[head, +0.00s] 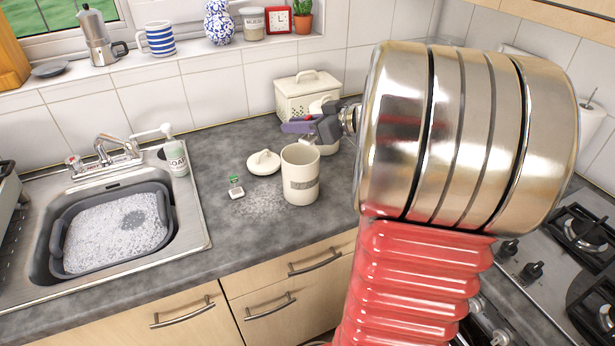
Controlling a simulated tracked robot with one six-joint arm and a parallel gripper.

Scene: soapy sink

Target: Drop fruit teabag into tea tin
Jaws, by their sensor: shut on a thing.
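An open cream canister (300,176) with a grey label band stands on the worktop, apparently the tea tin; its label is too small to read. Its round cream lid (263,162) lies on the worktop to its left. My gripper (297,127) is above and behind the canister, in front of the back wall. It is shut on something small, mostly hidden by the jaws. A small red patch (308,118) at the jaws looks like the tag of the fruit teabag. Another teabag with a green tag (236,187) lies flat left of the canister.
A soap bottle (175,156) stands by the sink (205,222), which holds a foamy grey basin (62,216). White powder (258,202) is scattered before the canister. A hob (570,265) is right.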

